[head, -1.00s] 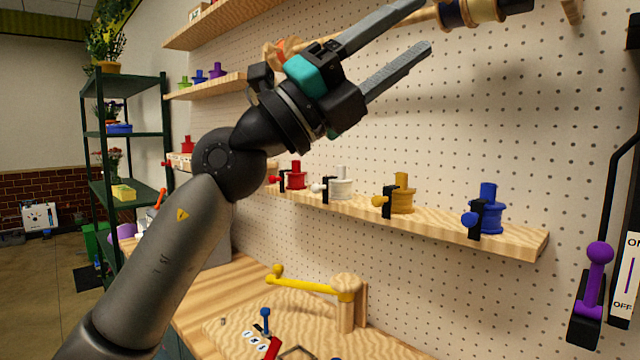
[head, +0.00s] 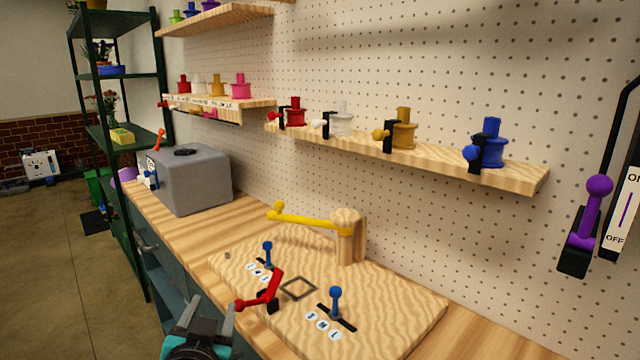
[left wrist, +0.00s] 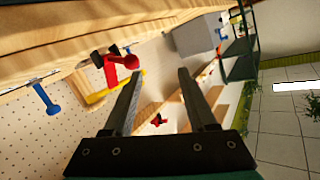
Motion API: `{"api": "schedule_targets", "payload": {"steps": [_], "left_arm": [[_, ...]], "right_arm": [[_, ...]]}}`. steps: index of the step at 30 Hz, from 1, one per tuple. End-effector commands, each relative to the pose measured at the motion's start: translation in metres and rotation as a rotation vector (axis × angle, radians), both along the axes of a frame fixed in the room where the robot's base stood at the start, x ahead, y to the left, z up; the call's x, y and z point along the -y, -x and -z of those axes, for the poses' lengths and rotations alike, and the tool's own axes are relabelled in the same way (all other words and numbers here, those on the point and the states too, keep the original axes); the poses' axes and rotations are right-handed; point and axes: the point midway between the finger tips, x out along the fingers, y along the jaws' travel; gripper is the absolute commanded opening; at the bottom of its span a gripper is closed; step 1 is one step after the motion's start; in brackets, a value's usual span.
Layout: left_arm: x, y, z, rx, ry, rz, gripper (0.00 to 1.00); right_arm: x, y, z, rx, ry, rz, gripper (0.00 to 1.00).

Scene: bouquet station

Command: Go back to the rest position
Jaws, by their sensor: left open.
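My left gripper (head: 210,322) is low in the head view, at the bottom edge, left of the wooden board's red lever (head: 268,290). In the left wrist view its two fingers (left wrist: 160,82) stand apart with nothing between them. The red lever also shows in the left wrist view (left wrist: 118,68), just beyond the left finger; I cannot tell whether they touch. Most of my left arm is out of the head view. My right gripper is in neither view.
The wooden board (head: 400,312) carries blue levers (head: 336,302) and a yellow crank arm (head: 312,222). A grey box (head: 190,180) stands behind on the bench. Shelves with coloured spools (head: 404,130) line the pegboard. A purple switch (head: 592,220) is at right.

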Motion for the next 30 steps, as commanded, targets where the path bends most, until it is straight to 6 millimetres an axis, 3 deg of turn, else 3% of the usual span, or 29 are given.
{"api": "schedule_targets", "payload": {"steps": [1, 6, 12, 18, 26, 30], "left_arm": [[-0.003, 0.022, 0.035, -0.119, 0.031, -0.008, 0.57], [-0.005, 0.101, 0.122, -0.481, 0.109, -0.012, 0.57], [0.001, 0.188, 0.176, -0.801, 0.17, 0.015, 0.57], [0.009, 0.262, 0.203, -1.047, 0.214, 0.055, 0.57], [0.01, 0.246, 0.264, -1.058, 0.207, 0.051, 0.57], [0.01, 0.244, 0.306, -1.075, 0.203, 0.05, 0.57]], "right_arm": [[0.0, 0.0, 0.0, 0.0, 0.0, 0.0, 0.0], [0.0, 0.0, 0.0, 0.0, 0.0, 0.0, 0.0], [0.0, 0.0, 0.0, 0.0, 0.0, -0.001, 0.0], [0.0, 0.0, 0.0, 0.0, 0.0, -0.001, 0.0], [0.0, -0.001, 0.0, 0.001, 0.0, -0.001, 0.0], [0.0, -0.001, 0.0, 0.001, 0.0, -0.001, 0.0]]}}
